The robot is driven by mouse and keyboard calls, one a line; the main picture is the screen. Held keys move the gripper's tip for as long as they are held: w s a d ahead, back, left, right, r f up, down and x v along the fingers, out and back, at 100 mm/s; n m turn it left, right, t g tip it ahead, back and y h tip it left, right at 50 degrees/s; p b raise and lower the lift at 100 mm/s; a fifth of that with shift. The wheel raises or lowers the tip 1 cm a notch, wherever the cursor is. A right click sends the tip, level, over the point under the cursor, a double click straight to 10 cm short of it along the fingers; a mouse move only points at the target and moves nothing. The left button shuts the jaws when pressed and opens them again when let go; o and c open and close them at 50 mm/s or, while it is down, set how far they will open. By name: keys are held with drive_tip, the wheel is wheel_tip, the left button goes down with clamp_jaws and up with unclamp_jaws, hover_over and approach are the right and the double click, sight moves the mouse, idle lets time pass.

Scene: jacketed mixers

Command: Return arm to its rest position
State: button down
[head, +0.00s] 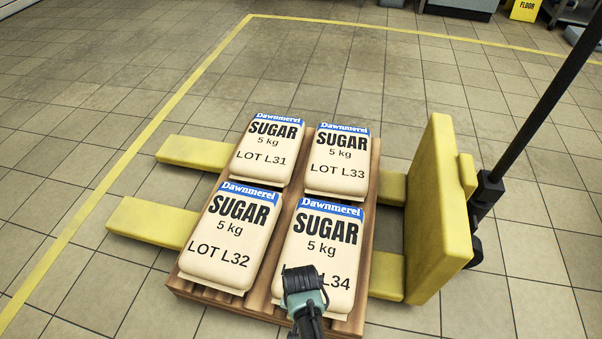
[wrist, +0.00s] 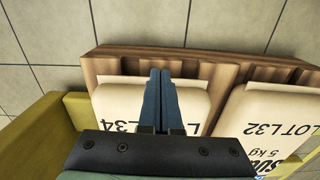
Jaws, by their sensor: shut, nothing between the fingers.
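My gripper (wrist: 160,100) is shut and empty, its two blue fingers together in the wrist view. In the head view my gripper (head: 298,272) is over the lower left part of the sugar bag LOT L34 (head: 335,237) and hides part of its lot label. I cannot tell whether the fingertips touch the bag. The bag L34 also shows in the wrist view (wrist: 118,102), under the fingers.
A wooden pallet (head: 372,210) bears L34 and the sugar bags L31 (head: 262,160), L32 (head: 228,250) and L33 (head: 336,168). It sits on a yellow pallet truck (head: 440,220) with a black handle. Yellow tape (head: 130,165) marks the tiled floor. A yellow floor sign (head: 525,9) stands behind.

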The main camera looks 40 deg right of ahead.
drive_tip(key=shift+r, duration=0.6)
drive_tip(key=w+r+n+t+h+p, duration=0.1)
drive_tip(key=w+r+t, duration=0.2)
drive_tip(key=w+r, duration=0.65)
drive_tip(key=w+r+n+t+h+p, duration=0.15)
drive_tip(key=w+r+t, duration=0.35)
drive_tip(key=r, duration=0.8)
drive_tip(key=w+r+n+t+h+p, duration=0.1)
drive_tip(key=w+r+n+t, duration=0.1)
drive_tip(key=w+r, duration=0.8)
drive_tip(key=a+r+n+t+p, duration=0.1)
drive_tip(key=a+r+t, duration=0.2)
drive_tip(key=r, duration=1)
drive_tip(key=a+r+n+t+p, duration=0.1)
drive_tip(key=a+r+t, duration=0.25)
drive_tip(key=r, duration=0.85)
drive_tip(key=s+a+r+n+t+y+p, duration=0.15)
drive_tip(key=s+a+r+t, duration=0.35)
drive_tip(key=r, duration=0.6)
drive_tip(key=s+a+r+n+t+y, duration=0.1)
drive_tip(key=s+a+r+n+t, duration=0.1)
drive_tip(key=s+r, duration=0.65)
drive_tip(key=s+a+r+n+t+y+p, duration=0.1)
drive_tip(key=s+a+r+t, duration=0.25)
drive_tip(key=r, duration=0.85)
wheel_tip(320, 180, up, 38)
drive_tip(key=s+p, duration=0.1)
drive_tip(key=p, duration=3.6)
drive_tip(key=shift+s+p, duration=0.2)
drive_tip(key=shift+p, duration=0.2)
